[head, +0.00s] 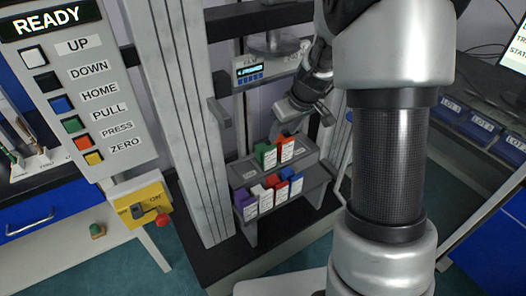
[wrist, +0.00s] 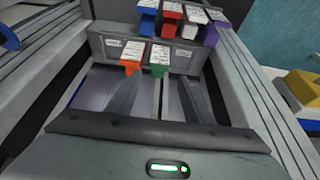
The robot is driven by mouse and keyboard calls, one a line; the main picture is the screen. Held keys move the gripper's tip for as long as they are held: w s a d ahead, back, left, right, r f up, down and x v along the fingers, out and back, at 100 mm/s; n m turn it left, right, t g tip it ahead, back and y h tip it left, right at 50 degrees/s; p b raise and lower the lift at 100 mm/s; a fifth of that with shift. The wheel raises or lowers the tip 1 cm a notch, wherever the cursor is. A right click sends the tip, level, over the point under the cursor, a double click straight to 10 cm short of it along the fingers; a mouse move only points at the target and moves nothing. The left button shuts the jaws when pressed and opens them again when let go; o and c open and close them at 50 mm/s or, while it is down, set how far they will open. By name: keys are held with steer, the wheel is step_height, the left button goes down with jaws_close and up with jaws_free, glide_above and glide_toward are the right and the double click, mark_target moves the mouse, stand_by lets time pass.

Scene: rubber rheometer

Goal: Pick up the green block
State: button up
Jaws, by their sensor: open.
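The green block (head: 266,155) stands upright on the upper step of a grey stepped rack (head: 317,172), with a white label on its front. It also shows in the wrist view (wrist: 159,59), just beyond my fingertips. An orange block (head: 286,148) stands close beside it; the wrist view shows this block too (wrist: 131,57). My gripper (head: 287,130) is just above and behind these two blocks in the head view. Part of the hand is hidden behind my arm in the head view.
The rack's lower step holds purple (head: 245,205), white (head: 262,198), red (head: 281,190) and blue (head: 296,184) blocks. Grey machine columns (head: 190,120) rise at left. A button panel (head: 75,85) and yellow switch box (head: 142,205) stand further left.

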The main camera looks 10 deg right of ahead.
steer(key=b, duration=0.2)
glide_above(270, 154)
steer(key=s+d, duration=0.1)
steer(key=s, duration=0.2)
step_height(270, 154, down, 10)
steer(key=shift+w+b+x, duration=0.2)
steer(key=shift+x, duration=1.15)
steer(key=shift+w+b+x, duration=0.2)
steer(key=shift+x, duration=1.15)
steer(key=shift+d+r, duration=0.1)
steer(key=shift+r, duration=0.1)
steer(key=shift+c, duration=0.2)
steer(key=c, duration=1.1)
